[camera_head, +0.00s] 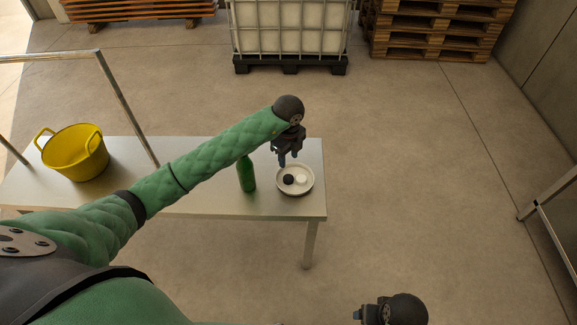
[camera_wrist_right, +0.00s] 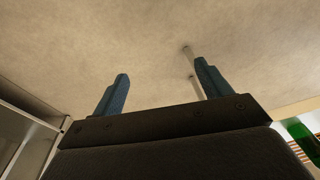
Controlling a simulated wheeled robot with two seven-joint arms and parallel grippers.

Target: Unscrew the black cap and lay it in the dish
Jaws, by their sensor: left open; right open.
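A green bottle (camera_head: 246,174) stands upright on the table; its top is hidden behind my left arm. Part of a green bottle (camera_wrist_right: 303,140) also shows at the right edge of the right wrist view. A pale round dish (camera_head: 296,193) sits right of the bottle. A black cap (camera_head: 288,179) lies in the dish beside a small white round item (camera_head: 301,179). My left gripper (camera_head: 288,162) is open and empty, pointing down just above the dish's far side. My right gripper (camera_head: 358,315) is low in the head view, away from the table; the right wrist view shows its fingers (camera_wrist_right: 161,76) apart and empty.
The light table (camera_head: 210,199) also holds a yellow bucket (camera_head: 76,155) at the left. A metal rail (camera_head: 125,105) rises near it. A caged white tank (camera_head: 290,28) and stacked pallets (camera_head: 435,30) stand at the back.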

